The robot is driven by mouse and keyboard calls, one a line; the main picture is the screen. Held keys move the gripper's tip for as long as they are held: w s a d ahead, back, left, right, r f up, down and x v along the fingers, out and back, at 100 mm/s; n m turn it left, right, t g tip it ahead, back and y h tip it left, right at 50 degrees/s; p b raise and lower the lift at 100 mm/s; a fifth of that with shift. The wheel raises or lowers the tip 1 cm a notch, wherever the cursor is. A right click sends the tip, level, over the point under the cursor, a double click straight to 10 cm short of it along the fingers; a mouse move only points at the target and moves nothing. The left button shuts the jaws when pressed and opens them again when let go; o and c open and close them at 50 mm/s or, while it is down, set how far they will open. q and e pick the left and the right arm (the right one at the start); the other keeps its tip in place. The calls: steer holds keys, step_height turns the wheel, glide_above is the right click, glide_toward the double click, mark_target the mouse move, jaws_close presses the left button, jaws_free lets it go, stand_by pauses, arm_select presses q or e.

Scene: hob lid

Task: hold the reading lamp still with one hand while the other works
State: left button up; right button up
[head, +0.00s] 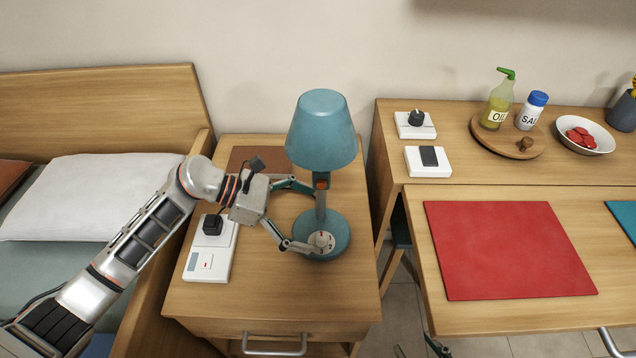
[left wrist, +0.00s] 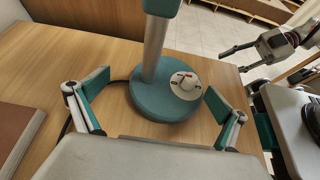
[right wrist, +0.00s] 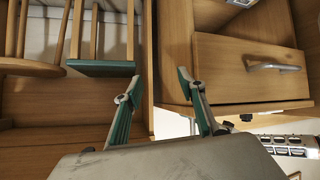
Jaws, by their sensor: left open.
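The teal reading lamp (head: 320,130) stands upright on the wooden bedside table (head: 330,312). Its round base (left wrist: 150,104) carries a pale disc with a knob, and an orange-red switch shows on its stem. My left gripper (head: 306,217) is open, coming in from the left, with its fingers spread to either side of the stem, low above the base. In the left wrist view the stem and base show between and beyond the fingertips, with no visible grip. My right gripper (right wrist: 158,76) is open and empty, in front of wooden furniture.
A white socket panel (head: 207,265) with a black plug lies left of the lamp, near my arm. A brown book (head: 252,158) lies behind. A desk on the right holds a red mat (head: 507,250), switches, bottles and a bowl (head: 584,136). A bed is at left.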

arm_select(q)
steer(key=shift+d+f, duration=0.4)
steer(key=shift+d, duration=0.4)
steer(key=shift+c, duration=0.4)
